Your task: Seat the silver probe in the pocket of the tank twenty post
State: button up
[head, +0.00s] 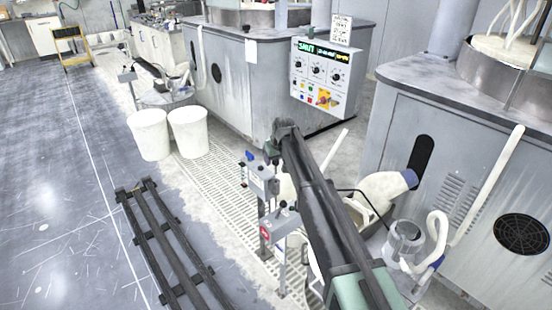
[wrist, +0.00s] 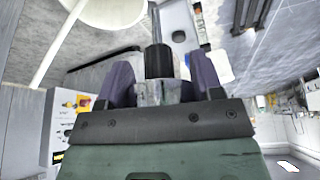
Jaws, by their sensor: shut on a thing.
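In the wrist view my gripper (wrist: 160,72) has its two purple fingers closed on the sides of the silver probe (wrist: 160,92). The probe has a shiny silver body and a black cylindrical end that points away from the gripper. Beyond it is a grey post head (wrist: 178,18) with a small dark round spot; I cannot tell whether that is the pocket. In the head view two grey posts stand left of my arm, one with a blue-topped part (head: 262,182) and a nearer one with a red label (head: 285,222). Their numbers are unreadable.
A control panel (head: 326,75) hangs on the rear grey tank (head: 235,85). Another tank (head: 460,170) stands right, with a white hose (head: 490,190) and clear jar (head: 405,238). Two white bins (head: 150,135) and dark rails (head: 165,245) are left. Open floor lies further left.

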aim_at(276, 174)
jog(key=shift+f+b, duration=0.7)
jog(key=shift+f, duration=0.5)
dwell(0.5)
jog(key=shift+f+b, duration=0.4)
jog(key=shift+f+b, duration=2.6)
jog(key=o, duration=1)
jog(key=shift+o, duration=0.2)
jog(key=p+v, duration=1)
jog(key=shift+s+r, duration=0.2)
jog(key=shift+r, duration=0.15)
